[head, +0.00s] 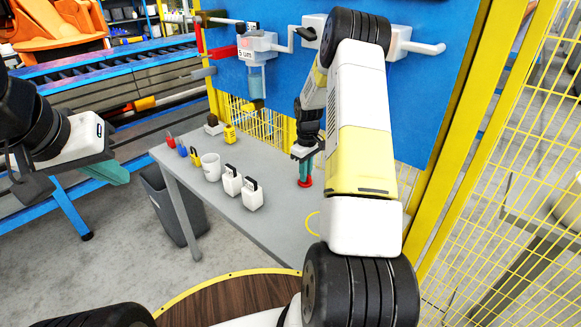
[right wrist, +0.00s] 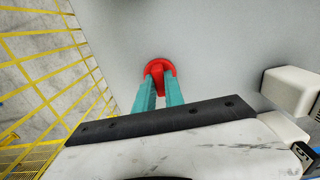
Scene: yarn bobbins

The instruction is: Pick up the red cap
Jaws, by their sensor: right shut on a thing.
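The red cap (head: 305,183) is at the right part of the grey table, at or just above its top; I cannot tell which. In the right wrist view the cap (right wrist: 158,68) shows a round flange and a raised middle. My right gripper (head: 305,176) points down at it, and its teal fingers (right wrist: 159,88) are shut on the raised middle. My left gripper (head: 118,174) hangs at the far left, away from the table; its finger gap is not clear.
The grey table (head: 245,222) holds a white mug (head: 211,167), two white containers (head: 231,181) and several small coloured items along its left side. A grey bin (head: 165,200) stands below. Yellow fencing (head: 500,150) borders the right. A blue panel (head: 280,85) stands behind.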

